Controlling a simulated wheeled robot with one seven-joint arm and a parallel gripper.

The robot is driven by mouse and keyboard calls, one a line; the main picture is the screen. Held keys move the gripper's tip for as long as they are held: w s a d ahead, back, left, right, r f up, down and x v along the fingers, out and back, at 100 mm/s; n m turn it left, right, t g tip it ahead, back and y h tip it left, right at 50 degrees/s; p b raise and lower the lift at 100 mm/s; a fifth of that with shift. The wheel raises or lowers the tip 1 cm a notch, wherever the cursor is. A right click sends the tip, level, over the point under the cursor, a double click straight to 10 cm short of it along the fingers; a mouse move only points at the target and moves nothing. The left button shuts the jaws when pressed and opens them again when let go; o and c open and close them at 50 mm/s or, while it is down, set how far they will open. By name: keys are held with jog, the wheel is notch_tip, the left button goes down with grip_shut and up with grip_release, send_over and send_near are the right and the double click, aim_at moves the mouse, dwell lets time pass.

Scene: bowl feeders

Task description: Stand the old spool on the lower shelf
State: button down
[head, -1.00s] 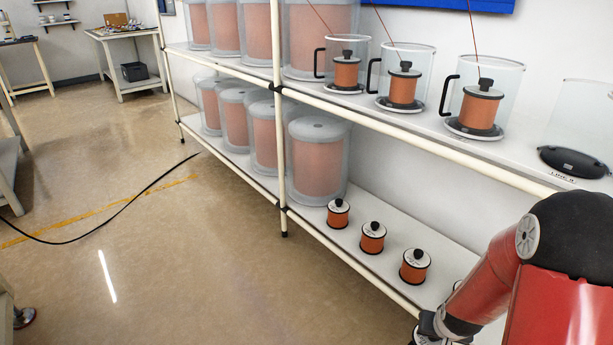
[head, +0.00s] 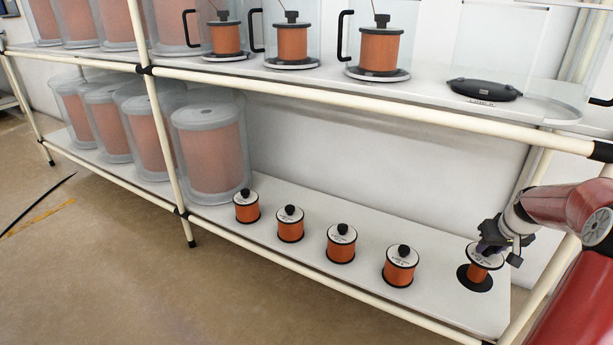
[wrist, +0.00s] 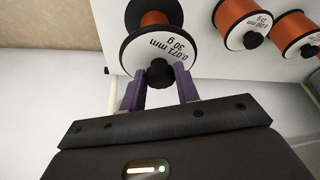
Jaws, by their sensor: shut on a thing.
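The old spool (head: 480,266) has orange wire and a white top label. It is at the right end of the lower shelf (head: 440,305), over a black disc (head: 474,279). I cannot tell if it touches the shelf; it looks slightly tilted. My gripper (head: 486,247) is at its top from the upper right. In the wrist view the purple fingers of my gripper (wrist: 160,82) are shut on the black knob of the spool (wrist: 156,50), whose label reads 0.071 mm 30 g. Its underside is hidden.
Several similar spools (head: 399,267) stand in a row to the left on the lower shelf. Large clear drums (head: 209,150) stand farther left. The upper shelf's front rail (head: 370,109) runs above. A black base (head: 484,90) without a spool sits on the upper shelf.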

aim_at(480, 273)
jog(key=shift+d+r, duration=0.1)
jog(key=shift+d, duration=0.15)
notch_tip(480, 273, down, 10)
jog(key=shift+f+b, duration=0.1)
jog(key=shift+b, duration=0.9)
jog(key=c, duration=1)
grip_release()
jog(key=shift+f, duration=0.1)
jog(key=shift+c, duration=0.2)
